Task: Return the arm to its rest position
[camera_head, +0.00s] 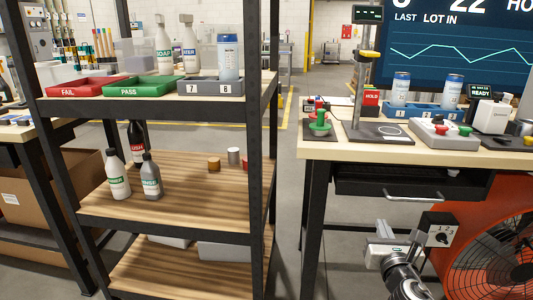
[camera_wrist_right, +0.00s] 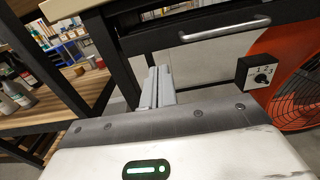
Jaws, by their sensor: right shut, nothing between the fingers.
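My right gripper (camera_head: 383,228) is low in front of the workbench (camera_head: 420,154), below its drawer (camera_head: 390,182), and holds nothing. In the right wrist view its two grey fingers (camera_wrist_right: 157,84) are together, pointing toward the space under the drawer handle (camera_wrist_right: 226,30). My right arm comes in from the bottom edge of the head view. My left gripper is not in either view.
An orange fan (camera_head: 500,255) stands right of my right gripper, and a dial switch box (camera_head: 438,237) is close beside it. A shelf rack (camera_head: 165,198) with bottles stands at left. Cans in a blue holder (camera_head: 424,111) stand on the bench. Open floor lies between rack and bench.

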